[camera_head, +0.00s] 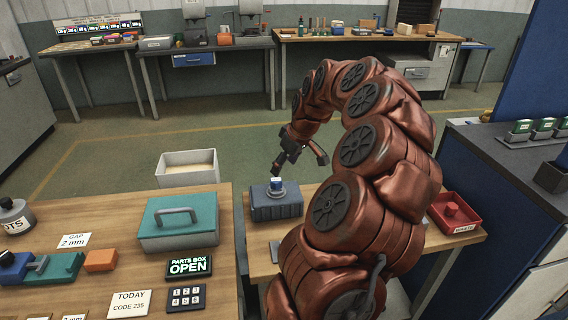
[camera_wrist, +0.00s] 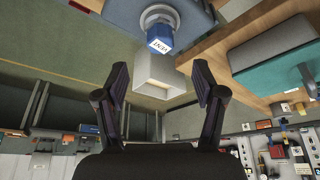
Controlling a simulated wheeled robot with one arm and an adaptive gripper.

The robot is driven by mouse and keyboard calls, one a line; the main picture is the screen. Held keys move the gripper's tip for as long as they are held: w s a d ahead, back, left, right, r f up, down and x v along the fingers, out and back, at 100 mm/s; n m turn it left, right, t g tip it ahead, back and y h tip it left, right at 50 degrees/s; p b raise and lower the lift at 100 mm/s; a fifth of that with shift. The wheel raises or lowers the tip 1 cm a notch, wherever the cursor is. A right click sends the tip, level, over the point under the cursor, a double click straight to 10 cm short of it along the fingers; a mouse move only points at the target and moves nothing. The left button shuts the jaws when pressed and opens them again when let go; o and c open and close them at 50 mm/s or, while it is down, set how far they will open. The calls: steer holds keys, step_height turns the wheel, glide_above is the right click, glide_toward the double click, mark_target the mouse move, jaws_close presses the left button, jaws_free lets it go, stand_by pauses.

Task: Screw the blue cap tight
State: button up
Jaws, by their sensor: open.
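The blue cap (camera_head: 277,183), with a white label on it, sits on a pale round neck on top of a blue-grey box (camera_head: 277,206) near the table's far edge. In the wrist view the blue cap (camera_wrist: 161,38) shows at the top centre, beyond the fingertips, with the grey ring of the neck around its far side. My gripper (camera_head: 299,160) is above and slightly right of the cap in the head view. In the wrist view my gripper (camera_wrist: 159,68) has its two fingers wide apart with nothing between them. I cannot tell how tightly the cap sits.
A teal-lidded parts box (camera_head: 180,220) with a handle stands on the left table, beside an open white bin (camera_head: 188,168) behind. A red tray (camera_head: 456,213) lies right of my arm. A sign reading "PARTS BOX OPEN" (camera_head: 189,264) and a keypad (camera_head: 186,298) are in front.

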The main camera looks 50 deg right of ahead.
mark_target(277, 180)
steer(key=shift+p+x, duration=1)
steer(key=shift+x, duration=2.75)
steer(key=shift+w+a, duration=0.1)
steer(key=shift+c, duration=0.2)
jaws_close()
steer(key=shift+b, duration=0.35)
